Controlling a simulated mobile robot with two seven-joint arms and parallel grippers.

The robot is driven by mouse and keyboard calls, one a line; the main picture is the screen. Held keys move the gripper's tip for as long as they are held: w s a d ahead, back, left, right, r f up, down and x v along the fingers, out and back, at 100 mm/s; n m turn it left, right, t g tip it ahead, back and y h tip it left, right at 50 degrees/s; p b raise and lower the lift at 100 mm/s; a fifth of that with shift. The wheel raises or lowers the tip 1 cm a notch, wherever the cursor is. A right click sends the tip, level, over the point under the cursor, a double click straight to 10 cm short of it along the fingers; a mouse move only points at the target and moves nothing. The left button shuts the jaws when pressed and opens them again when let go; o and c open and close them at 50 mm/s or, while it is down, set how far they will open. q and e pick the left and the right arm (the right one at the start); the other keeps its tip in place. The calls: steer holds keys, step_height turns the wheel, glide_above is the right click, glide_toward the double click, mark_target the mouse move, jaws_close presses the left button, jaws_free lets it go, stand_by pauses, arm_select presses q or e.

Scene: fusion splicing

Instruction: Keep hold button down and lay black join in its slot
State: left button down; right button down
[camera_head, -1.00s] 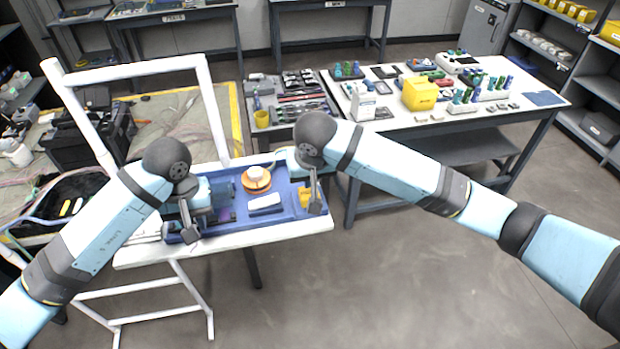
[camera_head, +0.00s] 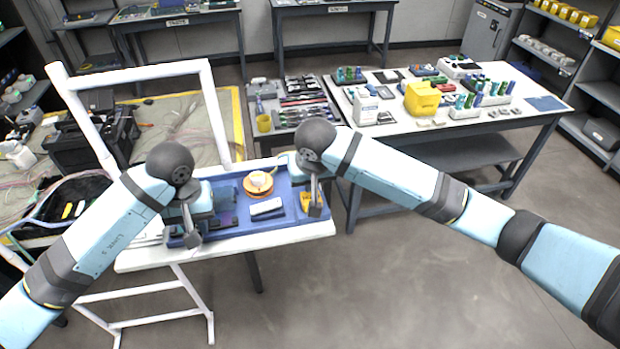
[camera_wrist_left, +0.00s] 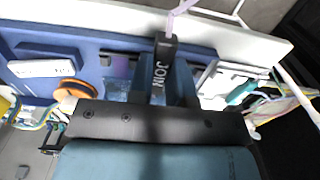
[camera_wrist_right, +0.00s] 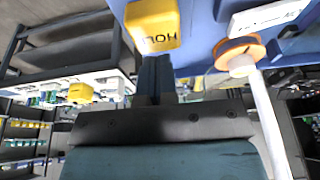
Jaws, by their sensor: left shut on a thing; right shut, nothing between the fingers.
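The black join (camera_wrist_left: 164,64), marked JOIN, is between the fingers of my left gripper (camera_wrist_left: 162,82), with a pale strand running from its far end. My left gripper is shut on it over the left part of the blue tray (camera_head: 285,229). The join's slot cannot be made out. The yellow hold button (camera_wrist_right: 152,24), marked HOLD, is just beyond the fingertips of my right gripper (camera_wrist_right: 155,62), which is shut and empty. In the head view the yellow button (camera_head: 304,200) is partly behind my right gripper (camera_head: 315,208). Whether the fingertips press it cannot be told.
An orange spool (camera_head: 258,183) and a white labelled block (camera_head: 266,207) sit in the tray's middle. A white tube frame (camera_head: 215,110) stands behind the tray on the left. Loose coloured cables (camera_wrist_left: 280,100) lie beside my left gripper.

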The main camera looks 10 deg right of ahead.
steer(key=shift+f, duration=1.55)
arm_select(q)
steer(key=shift+w+f, duration=0.15)
steer(key=shift+w, duration=1.1)
steer(key=shift+w+f, duration=0.2)
steer(key=shift+w, duration=1.1)
steer(key=shift+w+f, duration=0.15)
steer(key=shift+w, duration=1.1)
steer(key=shift+f, duration=0.1)
steer(key=shift+f, duration=0.85)
steer(key=shift+f, duration=0.7)
steer(key=c, duration=1)
jaws_free()
steer(key=shift+r, duration=0.35)
steer(key=shift+c, duration=0.2)
steer(key=shift+r, duration=0.5)
